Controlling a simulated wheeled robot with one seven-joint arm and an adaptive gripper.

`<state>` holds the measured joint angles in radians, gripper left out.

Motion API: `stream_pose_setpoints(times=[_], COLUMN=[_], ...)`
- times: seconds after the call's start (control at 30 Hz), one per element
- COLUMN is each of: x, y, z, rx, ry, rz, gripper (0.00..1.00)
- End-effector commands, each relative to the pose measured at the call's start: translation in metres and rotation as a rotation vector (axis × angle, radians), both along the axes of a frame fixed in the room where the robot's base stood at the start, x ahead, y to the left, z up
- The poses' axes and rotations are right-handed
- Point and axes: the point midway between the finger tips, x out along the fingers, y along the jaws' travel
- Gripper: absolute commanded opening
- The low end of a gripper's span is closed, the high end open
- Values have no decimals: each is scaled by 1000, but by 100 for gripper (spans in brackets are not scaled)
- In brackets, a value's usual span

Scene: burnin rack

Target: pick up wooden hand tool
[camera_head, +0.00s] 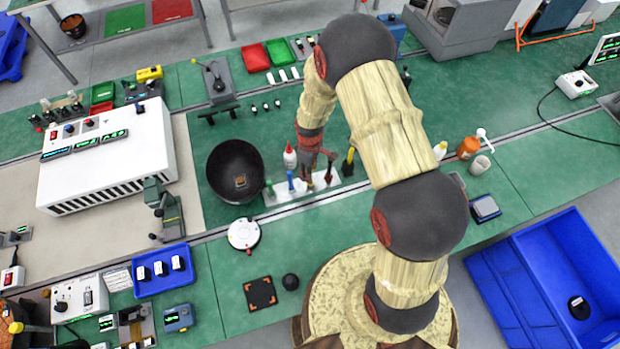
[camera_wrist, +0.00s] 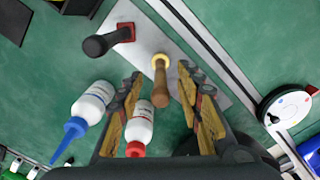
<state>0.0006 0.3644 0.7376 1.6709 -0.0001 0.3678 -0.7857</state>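The wooden hand tool (camera_wrist: 160,84) has a brown handle and a yellow collar. In the wrist view it stands on a pale grey strip (camera_wrist: 196,64), its handle pointing toward the camera. My gripper (camera_wrist: 160,76) is open, with one finger on each side of the handle and visible gaps to both. In the head view my gripper (camera_head: 316,158) is low over the tool strip (camera_head: 290,195); I cannot clearly tell the wooden tool apart there.
A red-capped white bottle (camera_wrist: 140,126) is close by the left finger. A black-handled tool (camera_wrist: 104,42) shares the strip. A black bowl (camera_head: 236,160) and white round device (camera_head: 243,234) are left of the strip.

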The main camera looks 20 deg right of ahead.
Motion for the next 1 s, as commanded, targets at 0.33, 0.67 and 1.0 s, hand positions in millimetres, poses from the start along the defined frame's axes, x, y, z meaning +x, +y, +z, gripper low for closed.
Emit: stream_pose_setpoints(times=[0.33,0.67,1.0], x=[0,0,0], y=[0,0,0], z=[0,1,1], rx=[0,0,0], ry=[0,0,0], rz=[0,0,0], gripper=[23,4,0])
